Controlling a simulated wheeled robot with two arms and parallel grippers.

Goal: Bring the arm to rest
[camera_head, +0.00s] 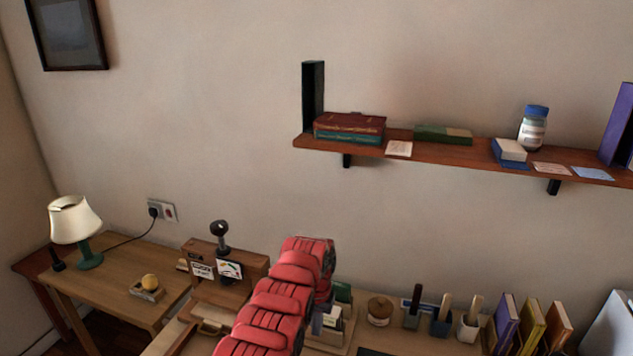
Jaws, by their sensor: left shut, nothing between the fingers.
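My red left arm (275,310) rises from the bottom edge in front of the desk, below the wall shelf. Its left gripper (326,266), at the dark upper end of the arm, is shut and empty. The fingers are mostly hidden by the arm, and it appears to hold nothing. My right gripper is not in view.
A wall shelf (450,154) holds stacked books (349,127), a jar (533,130) and cards. The desk behind my arm carries a wooden box (243,262), brush pots (441,322) and upright books (530,322). A lamp (76,222) stands on the left table. The wall between is bare.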

